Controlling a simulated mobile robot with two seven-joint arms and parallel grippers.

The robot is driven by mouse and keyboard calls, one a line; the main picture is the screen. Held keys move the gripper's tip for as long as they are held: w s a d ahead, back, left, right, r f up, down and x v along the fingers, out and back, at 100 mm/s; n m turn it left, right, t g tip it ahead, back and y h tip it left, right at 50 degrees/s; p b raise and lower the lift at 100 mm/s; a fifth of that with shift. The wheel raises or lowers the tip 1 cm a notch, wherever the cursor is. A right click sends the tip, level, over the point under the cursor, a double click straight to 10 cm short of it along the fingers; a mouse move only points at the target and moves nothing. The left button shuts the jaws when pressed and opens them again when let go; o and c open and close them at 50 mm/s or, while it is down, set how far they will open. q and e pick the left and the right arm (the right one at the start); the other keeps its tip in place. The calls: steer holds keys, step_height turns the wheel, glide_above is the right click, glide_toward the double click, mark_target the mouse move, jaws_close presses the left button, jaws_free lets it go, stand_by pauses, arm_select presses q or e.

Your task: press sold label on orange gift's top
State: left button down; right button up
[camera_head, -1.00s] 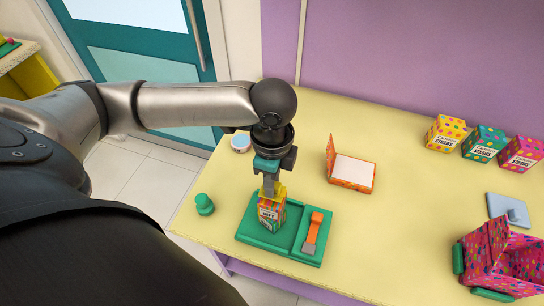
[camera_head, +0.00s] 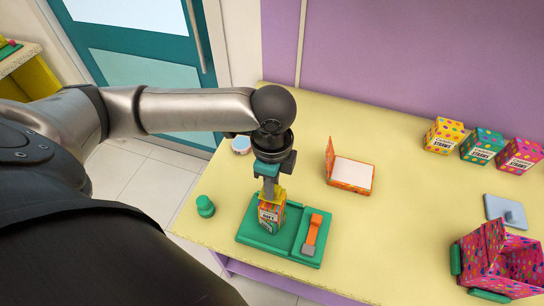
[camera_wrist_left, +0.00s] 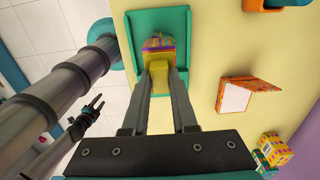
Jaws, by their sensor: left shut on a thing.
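The orange gift, a small orange patterned box with a printed label on its side (camera_head: 270,217), stands on a green tray (camera_head: 249,239). The box also shows beyond the fingertips in the left wrist view (camera_wrist_left: 158,43). My left gripper (camera_head: 271,187) points down over it, shut on a yellow piece (camera_head: 279,193) at the box's top. The yellow piece shows between the fingers in the wrist view (camera_wrist_left: 160,76). Whether it is a separate label or part of the box I cannot tell. My right gripper (camera_wrist_left: 94,106) appears small at left in the wrist view, its tips apart.
An orange-handled scraper (camera_head: 313,230) lies in the tray's right part. A green knob-like piece (camera_head: 205,206) stands left. An open orange box with a white face (camera_head: 351,173) lies behind. Straws boxes (camera_head: 482,145) and an open pink box (camera_head: 500,262) are at right.

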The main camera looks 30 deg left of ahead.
arm_select(q)
steer(key=shift+f+b, duration=0.6)
steer(key=shift+f, duration=0.6)
stand_by(0.3)
steer(key=c, duration=0.6)
jaws_free()
steer(key=shift+r, duration=0.1)
step_height(320, 180, up, 5)
steer(key=p, duration=0.6)
steer(key=shift+r, duration=1.45)
